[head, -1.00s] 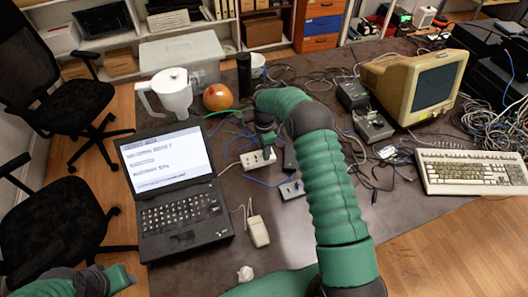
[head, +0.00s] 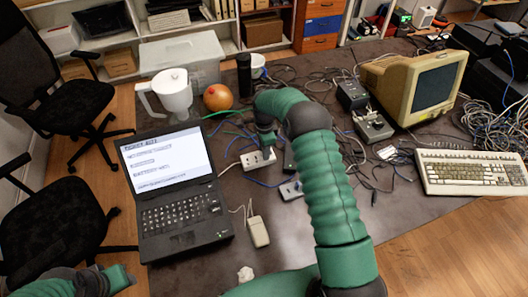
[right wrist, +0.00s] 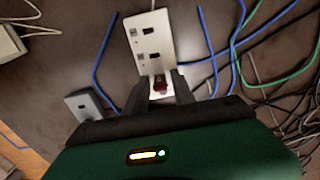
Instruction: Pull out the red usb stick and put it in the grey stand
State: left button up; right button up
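The red usb stick (right wrist: 160,84) stands in the near end of a white hub (right wrist: 150,42) in the right wrist view. My right gripper (right wrist: 161,92) has its two fingers apart on either side of the stick, with gaps showing between. In the head view the right gripper (head: 267,152) is over the right end of the hub (head: 252,161); the stick is hard to make out there. A small grey slotted block, apparently the grey stand (head: 291,190), lies just right and nearer; it also shows in the right wrist view (right wrist: 88,104). My left gripper (head: 120,279) is at the bottom left, its fingers unclear.
An open laptop (head: 172,185) is left of the hub, with a white adapter (head: 257,231) between it and my right arm. Blue and green cables run around the hub. A beige monitor (head: 415,85) and keyboard (head: 472,171) stand at right. The front right tabletop is clear.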

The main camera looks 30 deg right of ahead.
grip_shut()
dwell(0.9)
jog(key=shift+r, duration=0.1)
jog(key=shift+r+p, duration=2.1)
jog(key=shift+r, duration=0.8)
jog(key=shift+r+p, duration=1.4)
jog(key=shift+r, duration=0.6)
